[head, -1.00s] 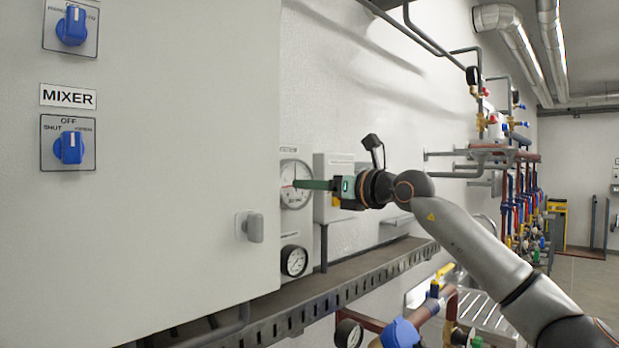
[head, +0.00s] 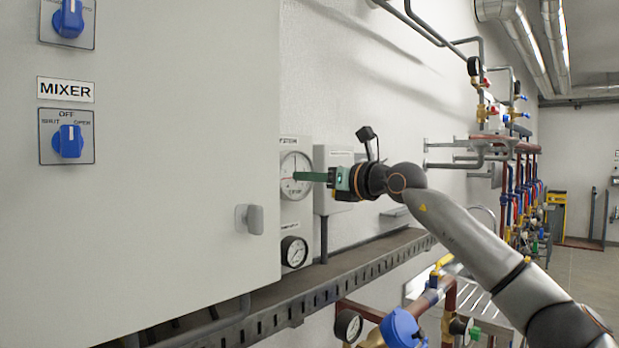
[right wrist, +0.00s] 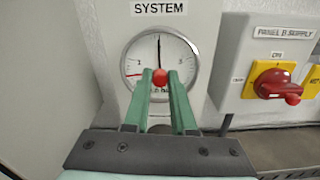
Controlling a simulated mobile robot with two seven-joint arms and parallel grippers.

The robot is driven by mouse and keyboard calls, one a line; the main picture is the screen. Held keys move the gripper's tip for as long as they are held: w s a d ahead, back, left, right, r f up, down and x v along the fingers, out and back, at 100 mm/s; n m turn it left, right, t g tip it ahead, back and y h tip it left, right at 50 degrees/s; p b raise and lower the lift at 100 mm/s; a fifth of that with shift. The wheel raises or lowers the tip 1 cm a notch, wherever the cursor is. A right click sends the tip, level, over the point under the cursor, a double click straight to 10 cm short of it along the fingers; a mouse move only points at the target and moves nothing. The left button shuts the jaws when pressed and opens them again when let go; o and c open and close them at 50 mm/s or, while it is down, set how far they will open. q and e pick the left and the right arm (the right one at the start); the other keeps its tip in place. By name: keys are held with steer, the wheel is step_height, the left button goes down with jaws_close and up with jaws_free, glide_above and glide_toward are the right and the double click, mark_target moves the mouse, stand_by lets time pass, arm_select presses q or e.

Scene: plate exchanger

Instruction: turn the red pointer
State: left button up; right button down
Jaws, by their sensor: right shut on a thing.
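The round white gauge marked SYSTEM (head: 290,187) is on the wall panel just right of the big grey cabinet; it also shows in the right wrist view (right wrist: 190,52). A round red knob (right wrist: 159,78) sits at the middle of its dial. A thin black needle points straight up, and a short red mark (right wrist: 134,75) lies at the dial's left. My right gripper (head: 297,176) reaches the dial from the right. Its green fingers are shut on the red knob, one on each side, and hide the lower dial. My left gripper is not in view.
The cabinet (head: 160,240) with blue switches stands close on the left, its grey handle (head: 250,218) near the gauge. A smaller gauge (head: 294,252) is below. A red switch on a yellow plate (right wrist: 270,80) is to the right.

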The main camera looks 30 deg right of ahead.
steer(key=shift+m+b, duration=0.3)
steer(key=shift+m, duration=0.1)
steer(key=shift+m+b, duration=2.6)
steer(key=shift+m, duration=6.3)
steer(key=c, duration=0.7)
jaws_free()
steer(key=shift+c, duration=0.2)
steer(key=shift+s, duration=0.1)
